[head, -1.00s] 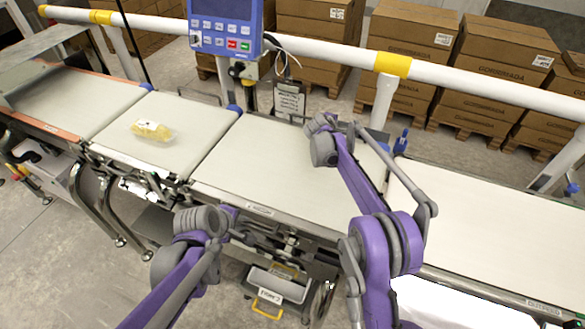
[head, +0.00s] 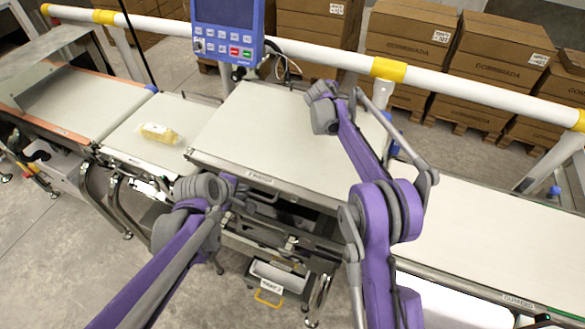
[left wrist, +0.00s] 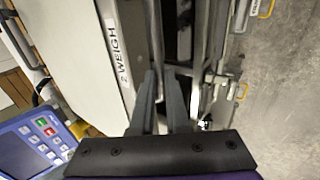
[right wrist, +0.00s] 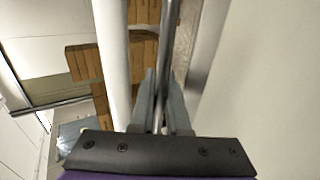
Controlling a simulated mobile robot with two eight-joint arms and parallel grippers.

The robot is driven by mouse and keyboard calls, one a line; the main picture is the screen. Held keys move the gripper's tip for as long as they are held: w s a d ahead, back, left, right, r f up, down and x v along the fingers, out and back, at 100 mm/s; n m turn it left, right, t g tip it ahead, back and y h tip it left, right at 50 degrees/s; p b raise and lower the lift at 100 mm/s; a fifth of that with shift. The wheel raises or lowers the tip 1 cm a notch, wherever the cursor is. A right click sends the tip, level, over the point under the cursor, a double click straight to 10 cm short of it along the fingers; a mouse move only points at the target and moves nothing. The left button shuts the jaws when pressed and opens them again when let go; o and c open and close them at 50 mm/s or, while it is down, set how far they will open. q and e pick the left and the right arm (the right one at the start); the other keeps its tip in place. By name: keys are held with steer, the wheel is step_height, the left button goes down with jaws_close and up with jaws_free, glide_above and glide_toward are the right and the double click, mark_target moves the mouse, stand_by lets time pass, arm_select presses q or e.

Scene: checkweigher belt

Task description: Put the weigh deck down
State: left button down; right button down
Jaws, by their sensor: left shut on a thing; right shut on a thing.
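The weigh deck (head: 270,130) is a pale flat belt section. In the head view it sits higher than the belts beside it, its left edge overlapping the infeed section in the picture. Its "2 WEIGH" label shows in the left wrist view (left wrist: 118,55). My left gripper (head: 238,203) is at the deck's near side; in the left wrist view its fingers (left wrist: 161,78) are closed beside the labelled edge. My right arm reaches over to the deck's far side. Its fingers (right wrist: 161,78) are closed on a thin metal bar in the right wrist view. Fingertip contacts are partly hidden.
A yellow packaged item (head: 161,134) lies on the belt (head: 130,125) to the left. The outfeed belt (head: 480,230) is at right. A blue control panel (head: 226,25) and a white rail (head: 330,55) stand behind. A grey bin (head: 278,277) is below.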

arm_select(q)
steer(key=shift+s, duration=0.1)
arm_select(e)
steer(key=shift+s, duration=0.15)
stand_by(0.4)
